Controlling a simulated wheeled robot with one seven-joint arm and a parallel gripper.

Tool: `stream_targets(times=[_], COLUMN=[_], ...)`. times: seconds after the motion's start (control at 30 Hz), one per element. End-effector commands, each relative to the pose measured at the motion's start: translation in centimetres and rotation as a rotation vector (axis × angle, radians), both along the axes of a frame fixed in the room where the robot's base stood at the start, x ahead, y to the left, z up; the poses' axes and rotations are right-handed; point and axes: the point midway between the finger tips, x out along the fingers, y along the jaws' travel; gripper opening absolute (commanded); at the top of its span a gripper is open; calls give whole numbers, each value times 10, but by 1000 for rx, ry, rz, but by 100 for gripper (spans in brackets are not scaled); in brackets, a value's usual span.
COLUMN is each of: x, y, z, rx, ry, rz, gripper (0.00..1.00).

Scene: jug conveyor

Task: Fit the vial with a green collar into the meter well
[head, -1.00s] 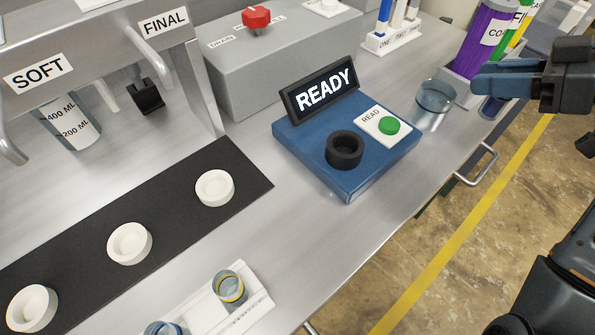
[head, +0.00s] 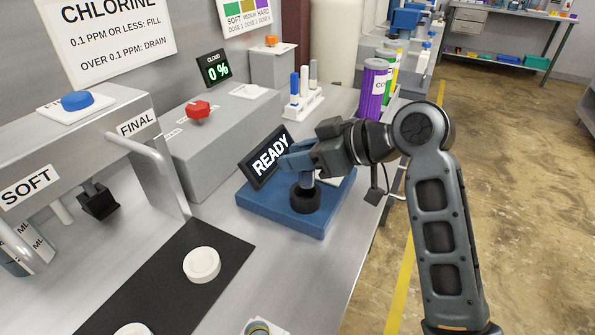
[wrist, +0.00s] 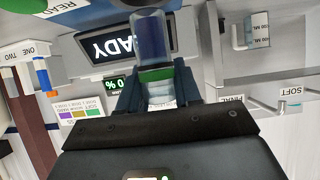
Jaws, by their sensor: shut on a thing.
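My gripper (head: 306,165) is over the blue meter (head: 262,205) in the head view, pointing down at its black ring-shaped well (head: 306,200). It is shut on a clear bluish vial (head: 308,181), which stands about upright with its lower end at the well's mouth. I cannot tell how far the vial is inside the ring. In the wrist view, the fingers (wrist: 157,88) hold the vial (wrist: 150,42) around its green collar (wrist: 156,75). The collar is hidden in the head view. The meter's screen (head: 270,160) reads READY.
A dark belt with white caps (head: 201,265) lies left of the meter. A grey box with a red knob (head: 198,110) stands behind it. A rack of pens (head: 302,105) and a purple container (head: 373,88) are farther back. The bench's right edge is close to the meter.

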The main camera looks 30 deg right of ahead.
Motion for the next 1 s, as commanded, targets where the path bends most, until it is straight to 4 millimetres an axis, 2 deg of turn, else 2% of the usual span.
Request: stream_targets(times=[0.17, 0.4, 0.8, 0.83, 1.0], x=[0, 0, 0, 0, 0], y=[3, 3, 3, 3, 3], z=[-9, -40, -46, -45, -45], rx=[1, 1, 1, 1, 1], ry=[2, 2, -1, -1, -1], rz=[0, 0, 0, 0, 0], gripper=[0, 0, 0, 36, 52])
